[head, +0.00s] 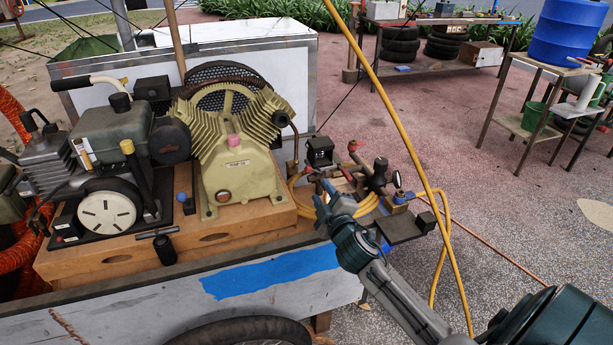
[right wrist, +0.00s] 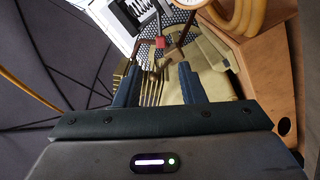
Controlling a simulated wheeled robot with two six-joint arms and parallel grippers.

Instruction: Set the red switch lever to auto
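My right gripper (head: 322,194) reaches in from the lower right of the head view, at the near side of the black switch box (head: 320,152) on the cart. In the right wrist view its two fingers (right wrist: 157,75) stand apart with nothing between them. A small red piece (right wrist: 160,42), which looks like the switch lever, shows just beyond and between the fingertips. In the head view a small red spot (head: 308,170) shows below the box, close to the fingers. I cannot read the lever's setting or any auto mark. My left gripper is out of view.
The yellow-green compressor (head: 240,165) stands left of the switch box, beside an engine (head: 110,140). A coiled yellow hose (head: 300,190) and valve fittings (head: 377,175) crowd the gripper. A yellow hose (head: 395,105) runs down past my right arm. Open pavement lies right of the cart.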

